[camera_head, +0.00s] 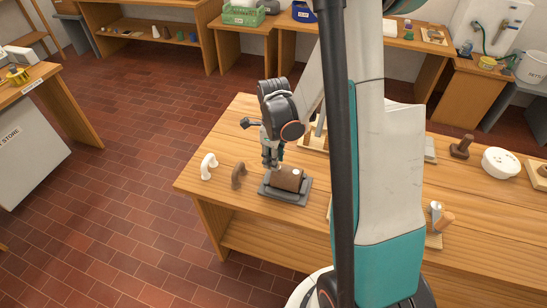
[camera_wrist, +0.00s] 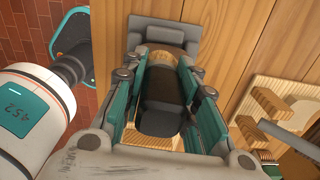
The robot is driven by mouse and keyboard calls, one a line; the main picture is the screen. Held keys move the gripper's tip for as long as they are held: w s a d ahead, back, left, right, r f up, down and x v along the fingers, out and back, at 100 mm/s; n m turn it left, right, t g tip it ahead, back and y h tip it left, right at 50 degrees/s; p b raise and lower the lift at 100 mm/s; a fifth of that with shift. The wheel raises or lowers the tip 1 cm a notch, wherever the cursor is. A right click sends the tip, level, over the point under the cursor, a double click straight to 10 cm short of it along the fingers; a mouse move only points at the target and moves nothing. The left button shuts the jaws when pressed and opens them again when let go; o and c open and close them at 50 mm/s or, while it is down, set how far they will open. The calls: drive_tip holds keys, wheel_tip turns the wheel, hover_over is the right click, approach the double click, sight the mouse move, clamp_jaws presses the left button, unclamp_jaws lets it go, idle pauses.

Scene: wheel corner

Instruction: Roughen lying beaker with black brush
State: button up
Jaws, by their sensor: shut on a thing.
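The lying beaker (camera_head: 287,179) is brown and rests on its side on a grey cradle (camera_head: 300,198) near the table's front left. My gripper (camera_head: 271,163) is right above the beaker's left end, pointing down. In the wrist view, the teal fingers of my gripper (camera_wrist: 161,80) are shut on a dark thing, the black brush (camera_wrist: 158,118), between them. The beaker's brown edge (camera_wrist: 165,53) shows just beyond, in front of the grey cradle (camera_wrist: 180,33). The fingers hide much of the brush, and I cannot tell whether it touches the beaker.
A wooden rack (camera_head: 314,141) is behind. A dark wooden tool (camera_head: 462,147) and a white bowl (camera_head: 500,162) stand far right. My arm hides the table's middle.

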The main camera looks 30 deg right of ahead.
drive_tip(key=shift+f, duration=0.35)
drive_tip(key=shift+s+d, duration=0.1)
drive_tip(key=shift+s+d+r+b, duration=0.15)
drive_tip(key=shift+s+d+b, duration=0.15)
drive_tip(key=shift+s+d, duration=0.55)
drive_tip(key=shift+f+b, duration=0.2)
drive_tip(key=shift+b, duration=0.1)
drive_tip(key=shift+w+a, duration=0.1)
drive_tip(key=shift+w+a, duration=0.7)
drive_tip(key=shift+w, duration=0.2)
drive_tip(key=shift+b, duration=0.3)
drive_tip(key=shift+w+d, duration=0.1)
drive_tip(key=shift+w, duration=0.05)
